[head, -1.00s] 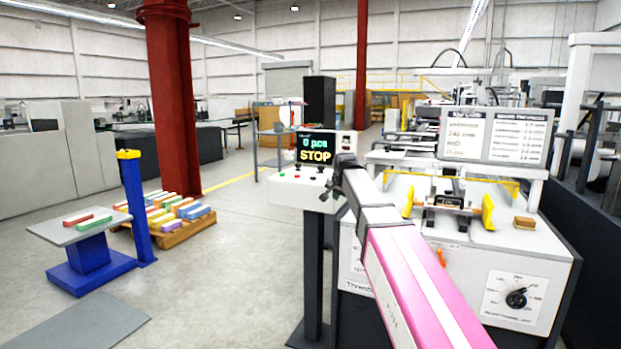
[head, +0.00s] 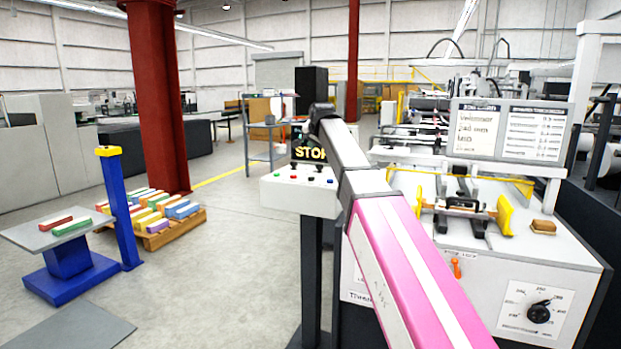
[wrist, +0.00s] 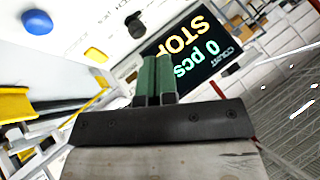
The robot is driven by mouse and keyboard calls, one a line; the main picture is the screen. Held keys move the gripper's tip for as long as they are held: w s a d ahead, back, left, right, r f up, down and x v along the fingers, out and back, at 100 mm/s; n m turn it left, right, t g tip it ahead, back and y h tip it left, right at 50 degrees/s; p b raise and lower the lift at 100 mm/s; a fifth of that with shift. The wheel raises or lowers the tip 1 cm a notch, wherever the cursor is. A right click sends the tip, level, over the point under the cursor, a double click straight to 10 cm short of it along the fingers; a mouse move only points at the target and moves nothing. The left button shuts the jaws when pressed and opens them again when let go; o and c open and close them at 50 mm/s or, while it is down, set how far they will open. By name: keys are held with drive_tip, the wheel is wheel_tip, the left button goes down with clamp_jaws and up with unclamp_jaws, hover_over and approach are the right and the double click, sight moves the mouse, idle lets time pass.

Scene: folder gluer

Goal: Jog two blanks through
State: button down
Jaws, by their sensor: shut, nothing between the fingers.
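The white control box (head: 299,198) stands on a dark post, with green, red, black and blue controls on its face. Its display (head: 309,153) reads STOP, and my arm covers part of it. In the wrist view the display (wrist: 195,48) appears upside down and reads STOP and 0 pcs. My gripper (wrist: 155,62) is shut and empty, its green fingers close in front of the panel. A blue button (wrist: 37,22), a yellow button (wrist: 96,55) and a black control (wrist: 135,24) show beyond them. I cannot tell whether the fingertips touch anything. The head view does not show the fingers clearly.
The machine's feed area (head: 464,208) with yellow guides is at right, with a brown block (head: 543,227) and a dial (head: 539,313). Signs (head: 507,132) stand above. A blue lift table (head: 62,233) and a pallet of coloured bundles (head: 160,220) are at left. Open floor lies between.

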drive_tip(key=shift+f, duration=0.1)
drive_tip(key=shift+f, duration=4.3)
drive_tip(key=shift+f, duration=0.2)
drive_tip(key=shift+f, duration=0.25)
drive_tip(key=shift+f, duration=0.45)
drive_tip(key=shift+r, duration=0.9)
drive_tip(key=shift+r, duration=2.5)
